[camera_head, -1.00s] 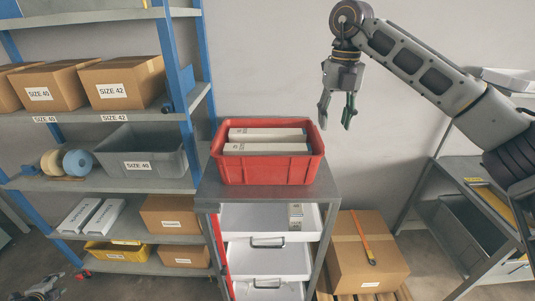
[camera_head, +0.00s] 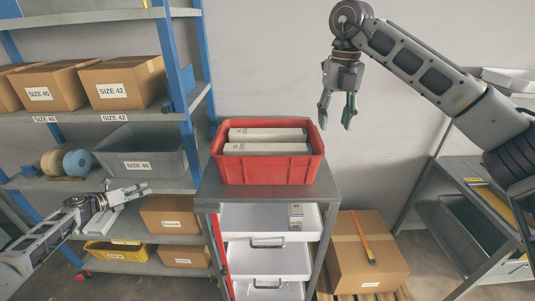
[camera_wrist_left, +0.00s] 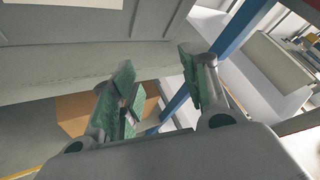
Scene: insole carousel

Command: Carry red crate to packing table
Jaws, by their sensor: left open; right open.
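The red crate (camera_head: 270,172) stands upright on top of the grey drawer cabinet (camera_head: 325,185) in the head view. Two long white boxes (camera_head: 266,140) lie inside it. My left gripper (camera_head: 146,188) is at the left, in front of the shelf rack and lower than the crate, apart from it. In the left wrist view its green-padded fingers (camera_wrist_left: 165,88) are spread with nothing between them. My right gripper (camera_head: 337,112) hangs pointing down to the right of the crate, a little above its rim level, open and empty. No packing table is clearly identifiable.
A blue-posted shelf rack (camera_head: 185,100) with cartons and a grey bin (camera_head: 142,155) fills the left. A large carton (camera_head: 365,255) on a pallet stands right of the cabinet. A metal table (camera_head: 460,165) is at the far right. The wall area above the crate is clear.

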